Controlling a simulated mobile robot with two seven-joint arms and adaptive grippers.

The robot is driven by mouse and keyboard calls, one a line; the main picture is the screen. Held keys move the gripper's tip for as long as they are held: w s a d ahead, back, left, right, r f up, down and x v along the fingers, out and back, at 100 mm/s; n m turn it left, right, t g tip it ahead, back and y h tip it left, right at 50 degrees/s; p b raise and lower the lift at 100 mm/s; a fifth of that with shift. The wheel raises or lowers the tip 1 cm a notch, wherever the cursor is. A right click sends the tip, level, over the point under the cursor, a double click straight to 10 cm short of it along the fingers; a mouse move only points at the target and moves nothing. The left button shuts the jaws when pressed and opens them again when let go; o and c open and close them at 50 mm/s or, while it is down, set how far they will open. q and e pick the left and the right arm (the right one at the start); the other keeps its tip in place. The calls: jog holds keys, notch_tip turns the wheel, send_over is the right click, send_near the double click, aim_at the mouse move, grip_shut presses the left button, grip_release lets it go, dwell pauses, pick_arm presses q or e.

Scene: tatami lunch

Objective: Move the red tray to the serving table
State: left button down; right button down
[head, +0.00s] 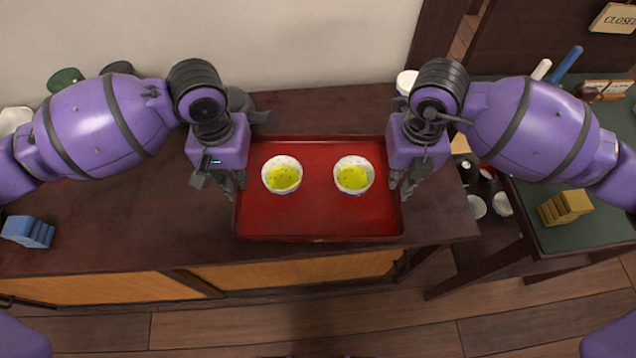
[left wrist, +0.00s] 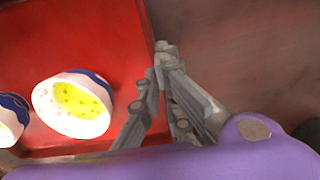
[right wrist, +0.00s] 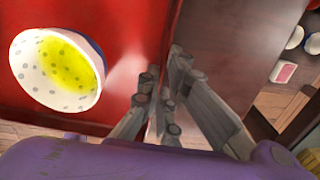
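The red tray (head: 318,215) sits on the dark wooden counter, near its front edge. It carries two white bowls of yellow-green food, a left bowl (head: 282,175) and a right bowl (head: 354,176). My left gripper (head: 236,186) is at the tray's left rim; in the left wrist view its fingertips (left wrist: 156,72) close on the rim from both sides. My right gripper (head: 401,188) is at the right rim; in the right wrist view its fingers (right wrist: 163,72) straddle and pinch the tray wall. Whether the tray is slightly lifted cannot be told.
A green-topped table (head: 580,232) stands at the right, holding a yellow block stack (head: 565,207) and a blue-handled item (head: 566,62). Small white cups sit on a lower shelf between. A blue block stack (head: 28,232) is at the counter's left. A wall stands behind the counter.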

pick_arm(q)
jog(key=shift+r, duration=0.1)
pick_arm(e)
jog(key=shift+r, duration=0.1)
